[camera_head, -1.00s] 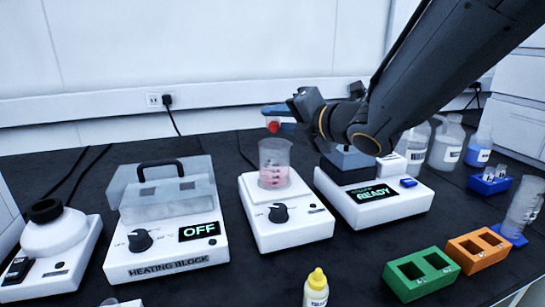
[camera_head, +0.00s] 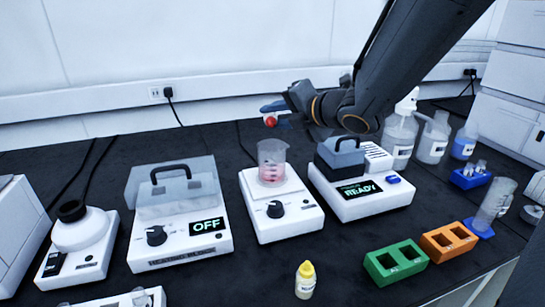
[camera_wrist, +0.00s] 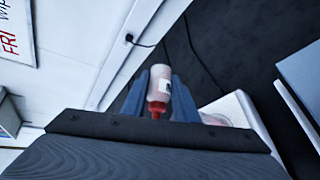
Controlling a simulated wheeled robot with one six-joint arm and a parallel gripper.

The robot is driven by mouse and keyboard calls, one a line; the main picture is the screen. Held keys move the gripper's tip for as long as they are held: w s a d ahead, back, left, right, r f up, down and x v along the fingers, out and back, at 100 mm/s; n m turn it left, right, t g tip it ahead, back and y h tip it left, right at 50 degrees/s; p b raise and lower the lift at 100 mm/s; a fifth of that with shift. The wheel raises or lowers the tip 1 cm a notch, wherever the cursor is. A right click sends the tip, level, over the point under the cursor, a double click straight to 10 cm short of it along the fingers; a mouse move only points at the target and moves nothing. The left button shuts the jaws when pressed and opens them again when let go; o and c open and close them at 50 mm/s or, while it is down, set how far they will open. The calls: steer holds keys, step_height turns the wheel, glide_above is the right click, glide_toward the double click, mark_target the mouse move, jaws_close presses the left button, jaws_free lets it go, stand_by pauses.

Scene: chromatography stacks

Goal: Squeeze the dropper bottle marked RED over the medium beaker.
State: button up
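My gripper (camera_head: 274,107), with blue fingers, is shut on a small white dropper bottle with a red cap (camera_head: 270,121). In the wrist view the bottle (camera_wrist: 160,85) sits between both fingers, its red cap toward the camera; its label cannot be read. In the head view most of the bottle is hidden by the fingers, and the red cap shows below them. A clear beaker (camera_head: 272,165) with pink liquid stands upright on a white knobbed device (camera_head: 290,224). The red cap is above the beaker's mouth, apart from the rim.
A heating block (camera_head: 180,240) reading OFF is left of the beaker, and a device reading READY (camera_head: 372,203) is right. A yellow-capped bottle (camera_head: 305,281) stands in front. Green (camera_head: 396,262) and orange (camera_head: 448,242) racks are front right. Wash bottles (camera_head: 400,135) stand behind.

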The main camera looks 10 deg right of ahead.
steer(key=shift+r+g+p, duration=0.6)
steer(key=shift+r+p, duration=0.15)
steer(key=shift+p, duration=1.8)
steer(key=shift+f+m+p, duration=0.1)
steer(key=shift+m+p, duration=0.2)
steer(key=shift+p, duration=0.25)
steer(key=g+p, duration=0.1)
steer(key=p, duration=0.3)
steer(key=shift+r, duration=0.35)
steer(key=shift+p, duration=0.55)
steer(key=g+p, duration=0.1)
steer(key=p, duration=0.5)
steer(key=m+g+p, duration=0.1)
steer(key=p, duration=0.5)
steer(key=r+g+p, duration=0.1)
steer(key=p, duration=0.5)
steer(key=shift+m+g+h, duration=0.3)
steer(key=shift+m+h, duration=0.1)
steer(key=shift+p, duration=0.75)
steer(key=g+p, duration=0.1)
steer(key=p, duration=0.2)
steer(key=shift+r, duration=0.15)
